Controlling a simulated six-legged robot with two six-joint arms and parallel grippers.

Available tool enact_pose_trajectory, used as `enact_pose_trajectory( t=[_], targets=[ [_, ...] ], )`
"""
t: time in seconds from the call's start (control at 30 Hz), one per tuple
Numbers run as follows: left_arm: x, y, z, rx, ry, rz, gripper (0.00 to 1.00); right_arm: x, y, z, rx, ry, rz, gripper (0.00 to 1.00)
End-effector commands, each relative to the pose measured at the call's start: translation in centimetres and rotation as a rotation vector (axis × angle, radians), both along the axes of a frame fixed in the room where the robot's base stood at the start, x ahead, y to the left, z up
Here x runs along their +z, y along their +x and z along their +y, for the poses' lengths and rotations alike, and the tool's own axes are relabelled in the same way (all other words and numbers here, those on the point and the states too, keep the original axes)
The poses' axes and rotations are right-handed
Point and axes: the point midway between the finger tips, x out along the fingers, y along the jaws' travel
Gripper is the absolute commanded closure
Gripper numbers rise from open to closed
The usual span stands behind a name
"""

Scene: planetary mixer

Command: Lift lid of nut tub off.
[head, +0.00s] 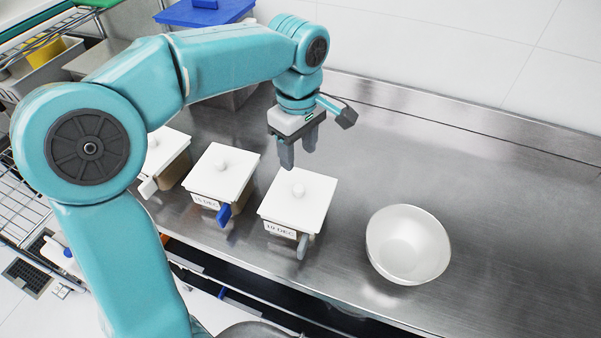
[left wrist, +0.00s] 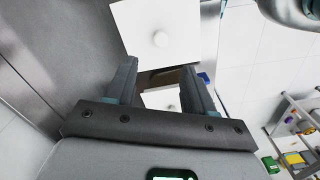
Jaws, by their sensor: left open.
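Three tubs with square white lids and round knobs stand in a row on the steel counter: a right tub (head: 298,200) with a grey handle at its front, a middle tub (head: 221,175) with a blue handle, and a left tub (head: 165,152) partly hidden by my arm. All three lids are on. I cannot tell which tub holds nuts. My left gripper (head: 299,157) is open and empty, pointing down above and behind the right tub, apart from its knob. In the left wrist view one lid (left wrist: 150,20) lies beyond the fingertips; another lid (left wrist: 160,98) shows between the fingers.
A white bowl (head: 407,244) stands on the counter (head: 500,260), right of the tubs. The counter's right side is otherwise clear. A wall ledge runs behind. A blue-lidded container (head: 205,12) is at the back left, near wire shelves (head: 35,50).

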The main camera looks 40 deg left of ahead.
Motion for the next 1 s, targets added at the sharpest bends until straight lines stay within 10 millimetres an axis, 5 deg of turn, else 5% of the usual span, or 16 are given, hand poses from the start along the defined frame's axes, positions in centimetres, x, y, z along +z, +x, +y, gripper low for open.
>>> enact_pose_trajectory(
  t=[0.5,0.93,1.0],
  targets=[
    [-10.0,0.1,-0.1,0.000,0.000,0.003,0.47,0.7,0.0,0.0,0.000,0.000,0.000,0.57],
    [-11.3,0.4,-0.1,-0.001,0.000,-0.001,0.47,0.7,0.0,0.0,0.000,0.000,0.000,0.57],
    [-11.2,0.4,-0.1,-0.001,0.000,-0.001,0.63,0.7,0.0,0.0,0.000,0.000,0.000,0.57]
  ],
)
